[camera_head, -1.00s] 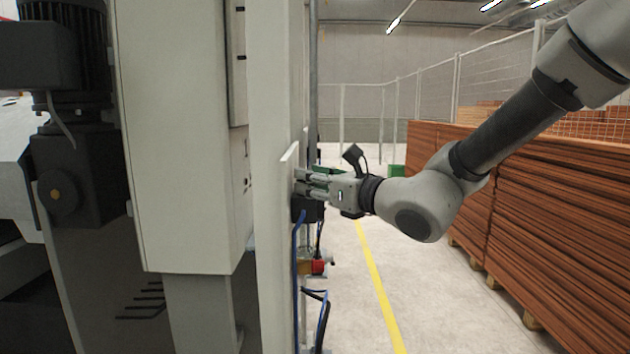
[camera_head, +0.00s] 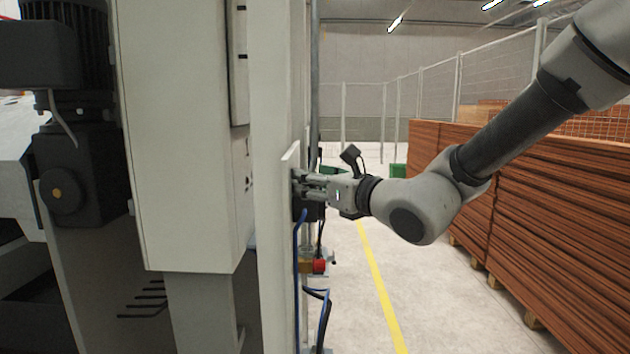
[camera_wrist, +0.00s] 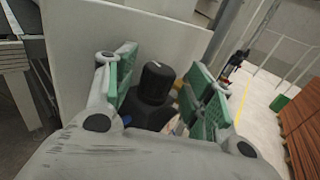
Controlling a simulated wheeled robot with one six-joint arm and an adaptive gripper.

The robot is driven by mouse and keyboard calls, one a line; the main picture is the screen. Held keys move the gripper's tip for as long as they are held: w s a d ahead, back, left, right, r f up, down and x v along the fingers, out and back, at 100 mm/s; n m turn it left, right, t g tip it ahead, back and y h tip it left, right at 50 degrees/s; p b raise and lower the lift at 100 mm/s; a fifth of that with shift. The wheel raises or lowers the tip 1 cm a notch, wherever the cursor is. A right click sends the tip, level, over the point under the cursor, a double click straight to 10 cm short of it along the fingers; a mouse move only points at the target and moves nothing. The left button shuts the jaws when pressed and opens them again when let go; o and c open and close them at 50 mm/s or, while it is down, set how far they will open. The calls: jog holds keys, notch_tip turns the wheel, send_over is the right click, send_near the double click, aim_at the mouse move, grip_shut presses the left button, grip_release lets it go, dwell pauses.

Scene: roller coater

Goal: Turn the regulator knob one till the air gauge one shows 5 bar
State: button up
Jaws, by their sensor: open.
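The regulator knob (camera_wrist: 156,82) is a black ribbed cap on a black body, in the middle of the wrist view. My gripper (camera_wrist: 160,88) is open, with one green-padded finger on each side of the knob. Gaps show between the pads and the knob. In the head view my gripper (camera_head: 312,187) reaches left to the panel, level with a black regulator block (camera_head: 303,207). The knob itself cannot be made out there. The air gauge dial is not readable in either view.
The white panel (camera_head: 289,200) and machine cabinet (camera_head: 185,130) stand left of my gripper. Blue hoses (camera_head: 297,270) and a red fitting (camera_head: 319,266) hang below. Stacked brown boards (camera_head: 550,220) stand at right. The floor (camera_head: 440,305) between is clear.

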jog(key=shift+w+r+y, duration=0.1)
jog(key=shift+y, duration=0.2)
jog(key=shift+w+d+n+g+y, duration=0.1)
jog(key=shift+n+g+y, duration=0.4)
jog(key=shift+n+g, duration=0.1)
jog(key=shift+w+d+n+g+y, duration=0.1)
jog(key=shift+n+g+y, duration=0.4)
jog(key=shift+n+g, duration=0.1)
jog(key=n+g+y, duration=0.2)
jog(key=g, duration=0.1)
jog(key=w+n+g+y, duration=0.1)
jog(key=n+g, duration=0.2)
jog(key=g, duration=0.1)
jog(key=shift+d+y, duration=0.2)
jog(key=shift+y, duration=0.2)
jog(key=v, duration=0.7)
jog(key=s+d+f+n+g+h, duration=0.3)
jog(key=s+d+f+n+h, duration=0.8)
jog(key=s+d+f+n, duration=0.2)
jog(key=shift+s+d+f+n+g+h, duration=0.35)
jog(key=shift+s+d+n, duration=0.8)
jog(key=shift+s, duration=0.95)
jog(key=shift+d, duration=0.2)
